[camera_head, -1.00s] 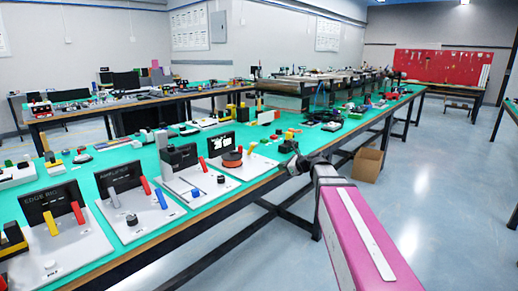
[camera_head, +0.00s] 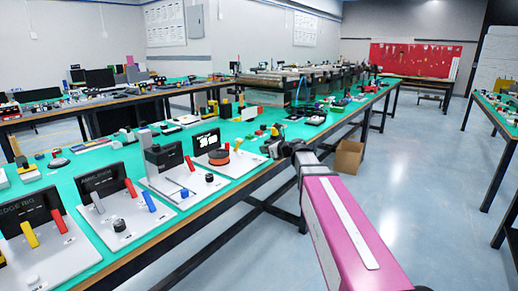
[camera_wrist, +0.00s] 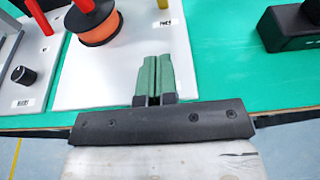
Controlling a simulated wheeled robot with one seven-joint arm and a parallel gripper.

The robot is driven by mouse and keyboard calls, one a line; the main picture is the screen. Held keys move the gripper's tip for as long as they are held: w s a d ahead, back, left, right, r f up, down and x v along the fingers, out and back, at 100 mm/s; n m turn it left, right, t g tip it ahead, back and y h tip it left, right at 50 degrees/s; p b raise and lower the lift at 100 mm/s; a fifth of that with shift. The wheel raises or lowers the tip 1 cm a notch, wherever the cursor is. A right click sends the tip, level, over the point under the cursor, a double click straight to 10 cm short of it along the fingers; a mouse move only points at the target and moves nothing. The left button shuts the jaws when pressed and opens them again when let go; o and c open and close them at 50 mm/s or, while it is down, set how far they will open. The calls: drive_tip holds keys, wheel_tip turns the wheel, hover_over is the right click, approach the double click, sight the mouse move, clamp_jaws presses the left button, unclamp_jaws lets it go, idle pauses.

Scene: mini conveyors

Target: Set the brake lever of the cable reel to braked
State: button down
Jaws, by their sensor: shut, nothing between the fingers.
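The cable reel is an orange spool (camera_head: 218,157) on a white base board (camera_head: 232,170) near the table's front edge. In the wrist view, the orange spool (camera_wrist: 97,28) is at the upper left, with a red upright piece (camera_wrist: 84,8) on top, cut off by the frame.
The neighbouring board on the left carries a red lever (camera_head: 190,163) and a black knob (camera_wrist: 23,75). A black block (camera_wrist: 290,27) lies at the right in the wrist view. More lever boards line the table's left. Green tabletop (camera_wrist: 220,60) is bare right of the reel's board.

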sight(239, 144)
drive_tip(key=x, duration=0.8)
drive_tip(key=shift+w, duration=0.2)
drive_tip(key=shift+w+a+r, duration=0.35)
drive_tip(key=shift+w+a, duration=0.05)
drive_tip(key=shift+a, duration=0.2)
drive_tip(key=shift+w+a+r, duration=0.35)
drive_tip(key=shift+w+a, duration=0.05)
drive_tip(key=shift+a, duration=0.15)
drive_tip(key=shift+w+a+r, duration=0.25)
drive_tip(key=shift+a+r, duration=0.05)
drive_tip(key=shift+a, duration=0.05)
